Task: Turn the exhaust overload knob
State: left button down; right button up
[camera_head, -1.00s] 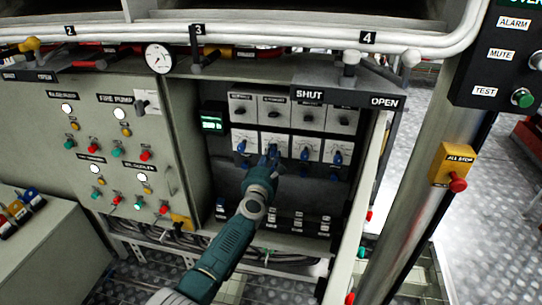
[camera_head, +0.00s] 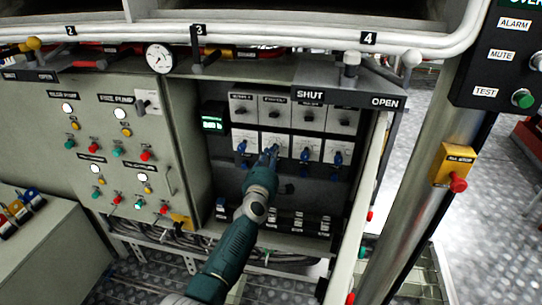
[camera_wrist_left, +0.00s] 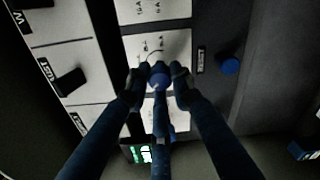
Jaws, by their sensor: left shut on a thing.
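A row of white switch plates with blue knobs sits in the open cabinet in the head view. My left gripper (camera_head: 270,155) reaches up to the second plate from the left in the lower row. In the left wrist view, a round blue knob (camera_wrist_left: 159,78) on a white plate (camera_wrist_left: 165,46) lies between the fingertips of my left gripper (camera_wrist_left: 158,76), which are shut on it. The label text is too small to read, so I cannot tell from it whether this is the exhaust overload knob. My right gripper is out of view.
Other blue knobs (camera_head: 305,153) stand close by on the neighbouring plates. A green display (camera_head: 212,124) is left of the plates. An open cabinet door (camera_head: 358,205) stands at the right, and the SHUT/OPEN ledge (camera_head: 345,97) hangs above.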

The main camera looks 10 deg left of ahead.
pick_arm(q)
jog(key=shift+w+d+r+m, duration=0.1)
jog(key=shift+d+r+m, duration=0.05)
jog(key=shift+m, duration=0.8)
jog(key=shift+d+r+m, duration=0.1)
jog(key=shift+r+m, duration=0.05)
jog(key=shift+m, duration=0.8)
jog(key=shift+d+f, duration=0.1)
jog(key=c, duration=1.5)
grip_release()
jog(key=shift+d, duration=0.1)
jog(key=shift+f, duration=0.1)
jog(key=shift+a+f, duration=0.1)
jog(key=shift+a, duration=0.15)
